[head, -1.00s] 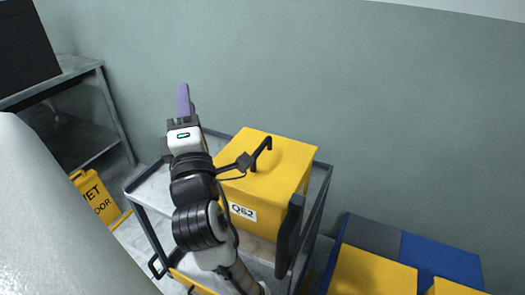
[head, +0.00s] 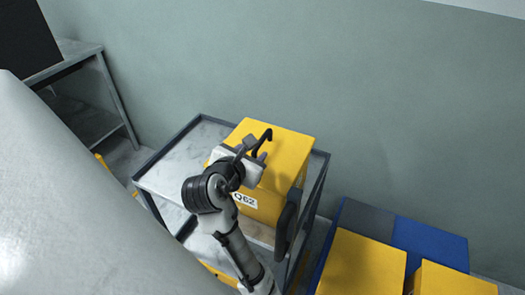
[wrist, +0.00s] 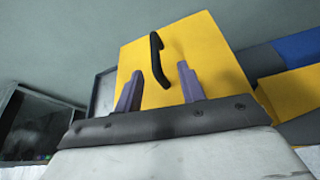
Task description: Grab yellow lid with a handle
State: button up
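The yellow lid (head: 287,149) with a black handle (head: 263,141) tops a yellow box labelled Q62 (head: 262,205) on a grey cart. In the wrist view the lid (wrist: 200,52) fills the upper middle, with its black handle (wrist: 158,60) standing up from it. My gripper (wrist: 160,88) is open, its two purple fingers apart and empty. The handle shows beyond the fingertips, roughly between them in the picture. In the head view my wrist is over the near left part of the lid and hides part of it; the fingers are mostly hidden there.
The cart (head: 180,160) has a raised dark rim and bare tray space left of the box. Yellow boxes (head: 362,265) and a blue one (head: 430,245) stand at lower right. A grey shelf (head: 75,62) stands at left. A wall is close behind the cart.

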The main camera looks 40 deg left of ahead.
aim_at(262, 147)
jog(key=x, duration=0.2)
jog(key=p+x, duration=0.1)
jog(key=x, duration=0.4)
jog(key=shift+a+p, duration=0.35)
jog(key=shift+a, duration=0.05)
jog(key=shift+c, duration=0.3)
grip_shut()
jog(key=shift+r, duration=0.1)
